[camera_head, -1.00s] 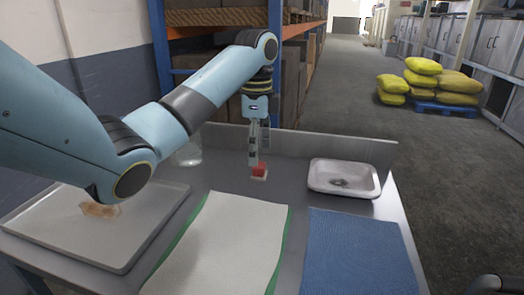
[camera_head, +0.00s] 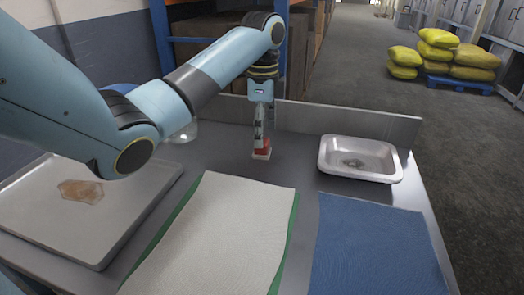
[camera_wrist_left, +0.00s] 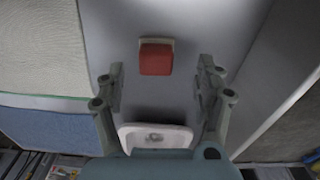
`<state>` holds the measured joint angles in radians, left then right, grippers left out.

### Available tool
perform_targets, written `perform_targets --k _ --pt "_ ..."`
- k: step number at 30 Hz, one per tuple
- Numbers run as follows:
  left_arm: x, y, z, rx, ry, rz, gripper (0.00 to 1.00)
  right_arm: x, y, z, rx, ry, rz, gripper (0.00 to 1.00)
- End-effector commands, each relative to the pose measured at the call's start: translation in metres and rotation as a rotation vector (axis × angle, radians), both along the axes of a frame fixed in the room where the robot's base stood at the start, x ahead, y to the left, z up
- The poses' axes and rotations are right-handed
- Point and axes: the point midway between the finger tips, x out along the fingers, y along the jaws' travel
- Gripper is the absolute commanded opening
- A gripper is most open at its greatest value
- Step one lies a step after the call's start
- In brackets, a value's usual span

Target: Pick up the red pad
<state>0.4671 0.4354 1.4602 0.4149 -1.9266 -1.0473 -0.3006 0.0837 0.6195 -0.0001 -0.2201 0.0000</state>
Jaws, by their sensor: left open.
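The red pad (camera_head: 260,151) is a small red block with a pale base, standing on the grey table (camera_head: 225,160) near its back edge. In the left wrist view the red pad (camera_wrist_left: 156,59) lies ahead of the fingers, between their two lines. My left gripper (camera_head: 262,138) points down right at the pad in the head view, and its fingers partly hide the pad. In the left wrist view the left gripper (camera_wrist_left: 162,76) is open, with a wide gap and nothing between its fingertips. My right gripper is not seen.
A metal pan (camera_head: 328,160) with a small item inside stands to the right. A white cloth with a green edge (camera_head: 215,225) and a blue cloth (camera_head: 375,250) lie in front. A grey tray (camera_head: 45,225) holding a brown piece (camera_head: 80,191) is at left. A raised ledge (camera_head: 340,121) runs behind.

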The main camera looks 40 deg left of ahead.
Motion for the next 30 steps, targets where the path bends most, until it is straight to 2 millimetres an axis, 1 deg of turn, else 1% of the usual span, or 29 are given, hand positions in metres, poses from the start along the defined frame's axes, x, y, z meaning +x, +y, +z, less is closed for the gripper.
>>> perform_targets --k 1,3,6,9,15,17,27,29,30 --pt "-0.003 -0.002 -0.009 -0.002 0.006 0.0 0.7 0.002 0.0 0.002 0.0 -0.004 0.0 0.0" --pt "-0.004 -0.003 -0.02 -0.002 0.005 0.0 0.7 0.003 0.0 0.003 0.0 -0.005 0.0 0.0" --pt "-0.004 -0.002 -0.033 -0.001 0.004 0.001 0.7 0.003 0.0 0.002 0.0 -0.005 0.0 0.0" --pt "-0.004 -0.002 -0.039 0.0 0.002 0.0 0.7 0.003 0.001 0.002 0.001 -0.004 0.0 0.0" --pt "-0.003 -0.002 -0.04 0.0 0.002 -0.001 0.7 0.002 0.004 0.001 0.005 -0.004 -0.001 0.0" --pt "-0.003 -0.002 -0.039 0.0 0.002 -0.001 0.64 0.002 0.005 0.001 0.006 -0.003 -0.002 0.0" --pt "-0.003 -0.002 -0.039 0.0 0.001 0.0 0.19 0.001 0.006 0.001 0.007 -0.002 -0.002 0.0" --pt "-0.003 -0.002 -0.039 0.0 0.001 0.0 0.11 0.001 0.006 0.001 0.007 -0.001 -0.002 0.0" --pt "-0.003 -0.002 -0.039 0.0 0.001 0.0 0.11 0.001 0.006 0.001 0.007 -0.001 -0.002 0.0"
